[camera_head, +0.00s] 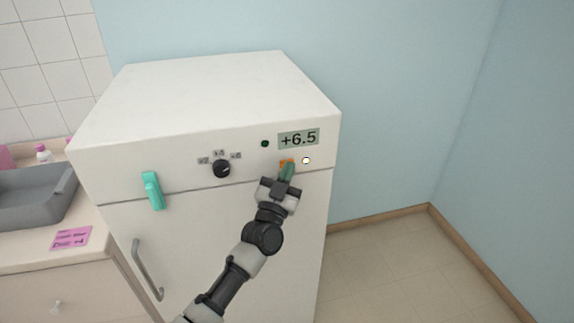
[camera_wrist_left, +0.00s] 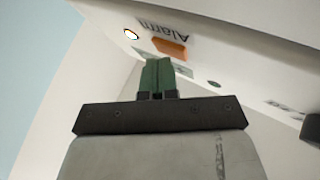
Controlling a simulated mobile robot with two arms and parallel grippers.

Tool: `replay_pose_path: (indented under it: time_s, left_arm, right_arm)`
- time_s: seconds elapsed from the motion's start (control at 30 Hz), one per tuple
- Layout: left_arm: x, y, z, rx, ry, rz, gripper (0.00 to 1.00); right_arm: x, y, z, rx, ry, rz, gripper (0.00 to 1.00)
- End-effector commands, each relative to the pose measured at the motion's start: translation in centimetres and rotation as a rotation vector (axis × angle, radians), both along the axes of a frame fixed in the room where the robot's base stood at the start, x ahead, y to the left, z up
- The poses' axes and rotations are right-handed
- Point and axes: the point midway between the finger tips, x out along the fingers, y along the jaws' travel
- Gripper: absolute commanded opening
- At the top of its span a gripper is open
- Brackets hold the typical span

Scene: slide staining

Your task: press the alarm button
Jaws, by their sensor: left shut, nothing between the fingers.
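The orange alarm button (camera_head: 285,162) is on the upper front panel of the white fridge, below the display. In the left wrist view the orange button (camera_wrist_left: 170,47) sits beside the upside-down word "Alarm". My left gripper (camera_head: 287,172) is shut and empty, its green fingertips right at the button and partly covering it in the head view. In the left wrist view the left gripper's fingertips (camera_wrist_left: 157,72) end just short of the button's edge in the picture. I cannot tell whether they touch it. My right gripper is not in view.
The panel carries a display (camera_head: 298,138) reading +6.5, a black dial (camera_head: 222,169), a small dark-green dot (camera_head: 265,144) and a bright round lamp (camera_head: 306,160). A teal latch (camera_head: 153,190) and a door handle (camera_head: 147,270) are left. A counter with a grey sink (camera_head: 35,195) stands beside the fridge.

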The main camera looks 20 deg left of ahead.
Motion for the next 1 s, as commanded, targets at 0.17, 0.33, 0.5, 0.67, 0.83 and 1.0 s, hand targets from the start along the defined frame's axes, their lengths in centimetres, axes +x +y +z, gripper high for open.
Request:
replay_pose_path:
  time_s: [0.17,0.33,0.5,0.67,0.83,1.0]
  left_arm:
    - [0.1,0.1,0.0,0.0,0.0,0.001,0.0]
    - [0.1,0.1,0.1,0.0,-0.001,0.001,0.0]
    - [-0.1,0.0,0.1,0.0,0.0,0.001,0.0]
    - [-0.8,-0.5,0.2,0.0,0.001,0.002,0.0]
    - [-1.1,-0.7,0.1,0.0,-0.001,0.001,0.0]
    - [-1.1,-0.7,0.0,0.0,-0.001,0.001,0.0]
  right_arm:
    - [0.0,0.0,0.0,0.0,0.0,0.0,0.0]
    - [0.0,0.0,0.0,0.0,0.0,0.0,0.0]
    - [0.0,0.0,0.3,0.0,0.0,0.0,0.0]
    - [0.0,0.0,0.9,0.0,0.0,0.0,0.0]
    - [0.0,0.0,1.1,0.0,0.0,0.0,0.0]
    - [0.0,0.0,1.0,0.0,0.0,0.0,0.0]
